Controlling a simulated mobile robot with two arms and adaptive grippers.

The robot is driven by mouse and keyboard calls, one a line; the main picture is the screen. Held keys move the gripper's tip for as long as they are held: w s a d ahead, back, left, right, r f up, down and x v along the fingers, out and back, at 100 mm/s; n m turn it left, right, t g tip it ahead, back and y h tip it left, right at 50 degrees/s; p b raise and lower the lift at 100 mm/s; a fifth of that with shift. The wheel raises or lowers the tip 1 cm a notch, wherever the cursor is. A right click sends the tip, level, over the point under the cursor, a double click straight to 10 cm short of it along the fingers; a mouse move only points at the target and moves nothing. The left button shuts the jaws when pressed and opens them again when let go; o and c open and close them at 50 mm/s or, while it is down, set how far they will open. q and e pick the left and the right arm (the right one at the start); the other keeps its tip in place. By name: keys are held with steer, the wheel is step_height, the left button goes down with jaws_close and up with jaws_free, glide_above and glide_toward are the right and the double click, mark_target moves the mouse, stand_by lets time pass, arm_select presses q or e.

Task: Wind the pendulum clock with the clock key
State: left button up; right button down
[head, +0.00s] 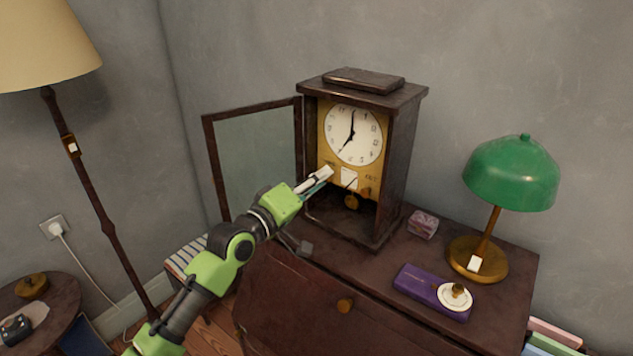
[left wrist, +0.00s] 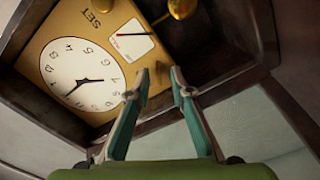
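The pendulum clock (head: 402,150) stands on a dark cabinet, its glass door (head: 252,155) swung open to the left. Its white dial (head: 365,125) also fills the upper left of the left wrist view (left wrist: 65,60). Below the dial are a small gauge (head: 349,179) and the brass pendulum bob (head: 352,202). My left gripper (head: 326,175) is in front of the lower face. I cannot make out the clock key for certain. My right gripper is not in view.
On the cabinet (head: 385,318) are a small patterned box (head: 423,224), a purple case (head: 415,283) bearing a white dish (head: 443,298) with a brass piece, and a green lamp (head: 510,175). A floor lamp (head: 95,205) and a round side table (head: 62,300) stand at left.

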arm_select(q)
steer(key=v, duration=1.2)
